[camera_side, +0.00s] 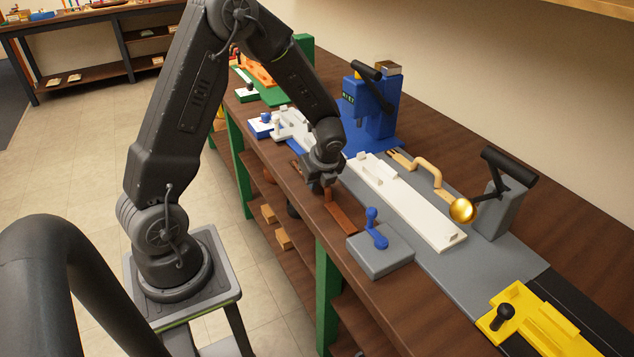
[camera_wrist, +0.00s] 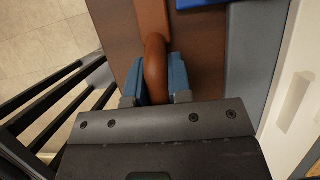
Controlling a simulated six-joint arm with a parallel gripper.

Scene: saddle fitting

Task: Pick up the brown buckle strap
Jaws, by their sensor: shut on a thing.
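The brown buckle strap (camera_side: 339,212) lies along the near side of the workbench, under my gripper (camera_side: 319,186). In the wrist view the strap (camera_wrist: 154,62) runs from the top edge down between the blue finger pads of my gripper (camera_wrist: 156,84). My gripper is shut on the strap. The strap's flat part looks close to the bench top; whether it is lifted clear of it cannot be told. The strap's end nearest the wrist is hidden by the gripper body.
Right of the strap stands a grey block with a blue lever (camera_side: 377,251). Behind it lie a long white fixture (camera_side: 405,200) and a tan handle with a gold ball (camera_side: 462,210). A blue press (camera_side: 372,103) and a yellow fixture (camera_side: 535,325) stand farther along the workbench (camera_side: 355,292).

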